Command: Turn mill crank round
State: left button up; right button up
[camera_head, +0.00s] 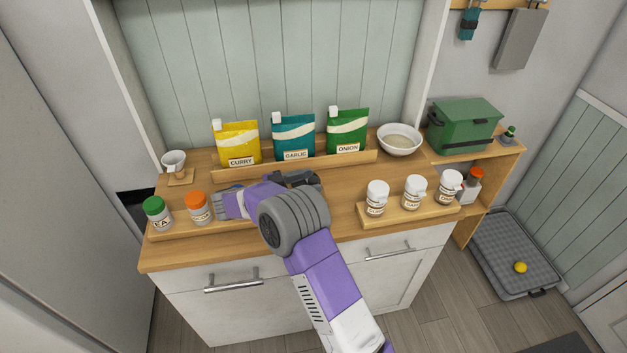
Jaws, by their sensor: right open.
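I cannot make out a mill crank for certain. A small white cup-shaped piece on a wooden base (174,164) stands at the counter's left end; no crank shows on it. My right gripper (222,204) reaches in from the lower right, low over the counter, and points left. It is open, with its tips close to the orange-lidded jar (199,209); I cannot tell whether they touch. My arm and wrist hide the middle of the counter, so something may be behind them. My left gripper is not in view.
A green-lidded jar (156,213) stands at the left front. Yellow (238,144), teal (293,137) and green (347,131) pouches line the back. A bowl (400,140), a green box (464,126) and white-lidded jars on a wooden tray (408,213) are at the right.

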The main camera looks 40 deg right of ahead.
jog(key=v, duration=0.5)
jog(key=shift+a, duration=0.25)
